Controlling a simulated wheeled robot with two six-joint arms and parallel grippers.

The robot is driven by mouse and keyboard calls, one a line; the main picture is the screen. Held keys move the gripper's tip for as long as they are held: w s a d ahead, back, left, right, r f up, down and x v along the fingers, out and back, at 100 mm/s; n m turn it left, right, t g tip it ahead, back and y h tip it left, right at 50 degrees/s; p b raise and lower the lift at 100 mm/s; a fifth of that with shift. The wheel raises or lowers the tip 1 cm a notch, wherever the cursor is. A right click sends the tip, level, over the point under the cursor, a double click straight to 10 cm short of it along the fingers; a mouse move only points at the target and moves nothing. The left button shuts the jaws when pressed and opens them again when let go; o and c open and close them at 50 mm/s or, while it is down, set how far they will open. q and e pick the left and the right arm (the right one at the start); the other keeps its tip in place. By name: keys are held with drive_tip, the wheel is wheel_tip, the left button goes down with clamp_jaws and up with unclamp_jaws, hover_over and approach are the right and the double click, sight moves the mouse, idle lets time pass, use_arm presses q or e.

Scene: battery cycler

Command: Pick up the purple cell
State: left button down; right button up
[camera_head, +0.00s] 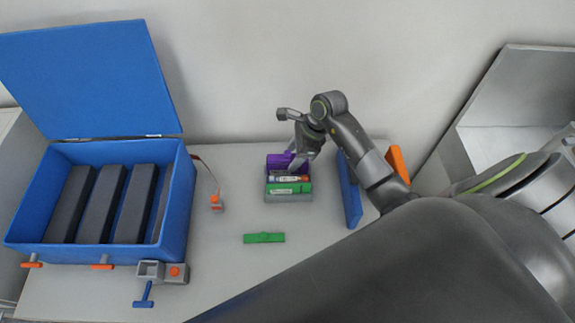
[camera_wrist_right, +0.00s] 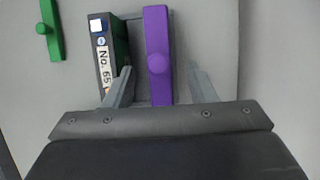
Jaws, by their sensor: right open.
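The purple cell (camera_head: 275,160) stands at the back of a small grey rack (camera_head: 288,198). In the right wrist view the purple cell (camera_wrist_right: 157,45) is a long upright-looking bar with a round knob in its middle. My right gripper (camera_head: 298,164) is over the rack, pointing down. In the wrist view my right gripper (camera_wrist_right: 160,86) is open, with one finger on each side of the purple cell. The fingers show gaps to its sides; their depth relative to it cannot be told. My left gripper is not in view.
A labelled dark cell (camera_wrist_right: 102,55) and a green piece (camera_head: 292,188) sit beside the purple cell. A loose green bar (camera_head: 264,238) lies in front. A blue panel (camera_head: 349,190) stands right of the rack; an open blue box (camera_head: 180,195) is left.

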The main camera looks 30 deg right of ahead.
sight(276, 169)
drive_tip(key=shift+p+x, duration=0.65)
drive_tip(key=shift+x, duration=1.35)
drive_tip(key=shift+d, duration=0.1)
drive_tip(key=shift+c, duration=0.3)
clamp_jaws()
drive_tip(key=shift+r, duration=0.1)
